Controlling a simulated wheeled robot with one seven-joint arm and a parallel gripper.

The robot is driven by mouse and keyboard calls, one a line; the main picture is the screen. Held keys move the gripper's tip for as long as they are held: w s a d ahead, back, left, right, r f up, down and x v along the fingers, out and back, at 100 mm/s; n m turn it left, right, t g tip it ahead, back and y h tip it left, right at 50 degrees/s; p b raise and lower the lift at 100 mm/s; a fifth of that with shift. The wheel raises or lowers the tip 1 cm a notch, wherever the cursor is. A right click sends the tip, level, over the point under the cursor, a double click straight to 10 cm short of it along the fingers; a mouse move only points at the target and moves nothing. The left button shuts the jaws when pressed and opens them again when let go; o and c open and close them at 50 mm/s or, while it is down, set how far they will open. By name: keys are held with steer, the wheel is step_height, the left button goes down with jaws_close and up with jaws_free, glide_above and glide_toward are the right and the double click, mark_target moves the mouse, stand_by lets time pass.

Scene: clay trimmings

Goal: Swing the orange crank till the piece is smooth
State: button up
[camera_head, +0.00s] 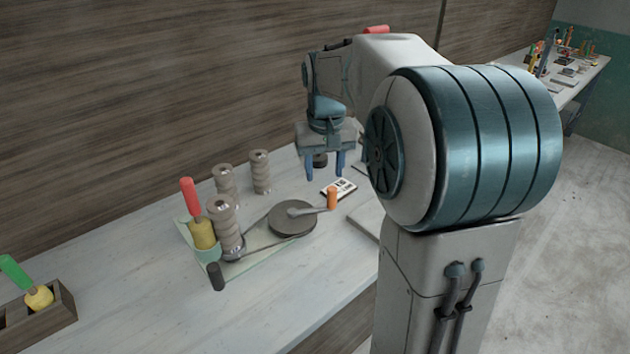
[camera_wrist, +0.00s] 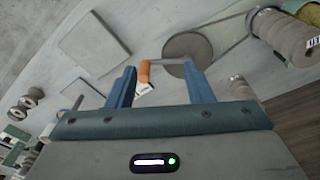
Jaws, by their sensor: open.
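The orange crank handle (camera_head: 332,198) stands at the end of a grey arm on a dark round wheel (camera_head: 293,219). A belt runs from the wheel to a ridged grey-brown piece (camera_head: 225,228), upright on a pale green base (camera_head: 252,264). My gripper (camera_head: 325,172) is open and empty, behind and above the crank in the head view. In the wrist view, the orange handle (camera_wrist: 144,71) shows beyond and between the two blue fingers (camera_wrist: 158,86), nearer the left one, apart from both. The wheel (camera_wrist: 187,52) shows behind the right finger.
A red-handled yellow tool (camera_head: 200,225) stands beside the piece. Two more ridged pieces (camera_head: 260,172) stand behind. A black-and-white card (camera_head: 339,189) lies near the crank. A wooden holder with a green-handled tool (camera_head: 40,296) is at left.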

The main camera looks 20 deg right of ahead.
steer(key=g, duration=0.1)
glide_above(333, 189)
step_height(333, 189, down, 4)
steer(key=shift+m, duration=0.4)
step_height(333, 189, down, 14)
steer(key=shift+a+r, duration=0.1)
steer(key=shift+r, duration=0.05)
jaws_close()
